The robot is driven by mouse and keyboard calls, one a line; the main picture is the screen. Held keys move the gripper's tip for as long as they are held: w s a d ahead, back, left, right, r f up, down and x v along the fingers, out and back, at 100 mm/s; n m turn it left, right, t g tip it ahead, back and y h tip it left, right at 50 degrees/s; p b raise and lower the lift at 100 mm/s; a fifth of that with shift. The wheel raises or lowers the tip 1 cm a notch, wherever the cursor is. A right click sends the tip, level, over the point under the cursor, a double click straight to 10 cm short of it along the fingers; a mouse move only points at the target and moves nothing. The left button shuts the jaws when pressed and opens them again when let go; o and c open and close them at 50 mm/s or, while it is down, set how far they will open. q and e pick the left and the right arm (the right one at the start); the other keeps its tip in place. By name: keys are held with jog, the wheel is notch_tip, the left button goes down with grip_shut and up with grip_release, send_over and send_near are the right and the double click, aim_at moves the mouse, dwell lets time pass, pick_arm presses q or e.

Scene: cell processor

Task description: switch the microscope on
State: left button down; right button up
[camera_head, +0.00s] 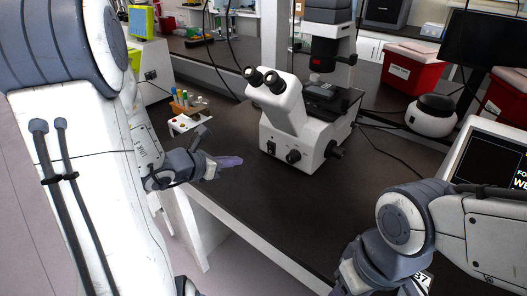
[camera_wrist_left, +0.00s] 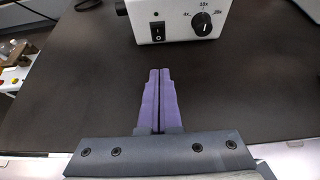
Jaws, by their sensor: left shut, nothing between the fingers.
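The white microscope (camera_head: 292,120) stands upright on the dark bench, with black eyepieces at its upper left. Its front base shows in the left wrist view (camera_wrist_left: 180,30), with a black rocker switch (camera_wrist_left: 158,30) marked I and O and a dial (camera_wrist_left: 201,23) to the right of it. My left gripper (camera_head: 238,161) is left of the microscope base, over the bench and apart from it. In the left wrist view its purple fingers (camera_wrist_left: 160,72) are together and empty, pointing toward the switch with a gap between. My right arm shows at lower right; its fingers are out of frame.
A rack with tubes (camera_head: 188,103) stands behind my left gripper. A round white device (camera_head: 430,115), a red bin (camera_head: 411,75) and a screen (camera_head: 495,165) are on the right. The dark bench (camera_head: 250,205) is clear in front of the microscope.

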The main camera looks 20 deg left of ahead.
pick_arm(q)
jog(key=shift+w, duration=0.1)
send_near(271, 149)
jog(key=f, duration=0.1)
jog(key=w+f, duration=0.1)
jog(key=f+p, duration=0.1)
jog(key=f, duration=0.1)
jog(key=shift+w+d, duration=0.25)
jog(key=shift+d, duration=0.15)
jog(key=shift+w+d+r+p, duration=0.2)
jog(key=shift+w+r+p, duration=0.1)
jog(key=shift+w, duration=0.2)
jog(key=shift+w+d+r+p, duration=0.15)
jog(key=shift+w+r+p, duration=0.1)
jog(key=shift+w, duration=0.3)
jog(key=shift+w+d, duration=0.15)
jog(key=shift+w, duration=0.4)
